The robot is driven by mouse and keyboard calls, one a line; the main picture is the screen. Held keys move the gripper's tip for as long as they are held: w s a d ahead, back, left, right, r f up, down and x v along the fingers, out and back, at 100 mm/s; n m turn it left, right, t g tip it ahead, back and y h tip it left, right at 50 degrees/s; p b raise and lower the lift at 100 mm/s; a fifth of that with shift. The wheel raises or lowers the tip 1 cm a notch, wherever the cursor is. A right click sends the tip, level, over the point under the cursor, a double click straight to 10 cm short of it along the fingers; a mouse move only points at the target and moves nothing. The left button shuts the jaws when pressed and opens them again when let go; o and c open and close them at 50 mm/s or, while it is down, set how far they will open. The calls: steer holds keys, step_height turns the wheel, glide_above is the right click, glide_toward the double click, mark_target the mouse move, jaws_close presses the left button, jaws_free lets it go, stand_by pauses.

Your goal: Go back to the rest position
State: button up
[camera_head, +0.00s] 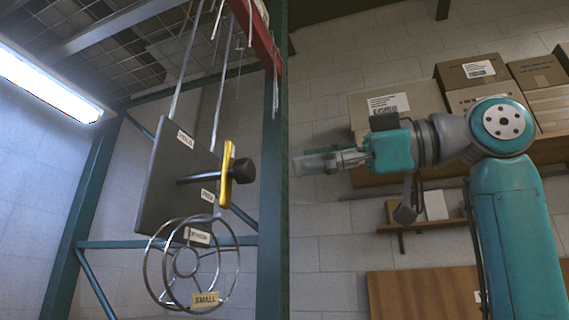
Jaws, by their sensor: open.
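My gripper (332,161) is at the end of my teal arm, right of the picture's middle. It points left and its jaws are open, with nothing seen between them. A dark hanging board (165,205) with small labels is to the left, apart from my gripper. A dark rod with a black knob (242,171) and a yellow piece (227,174) stands out from the board. A wire ring frame (178,285) with a tag reading SMALL hangs at the board's lower part.
Cardboard boxes (473,70) stand on a wooden shelf behind my arm. A smaller shelf (422,226) is below. A teal metal post (272,200) stands between the board and my gripper in the picture. A lit tube lamp (45,85) is at upper left.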

steer(key=shift+s+d, duration=0.25)
steer(key=shift+d, duration=0.35)
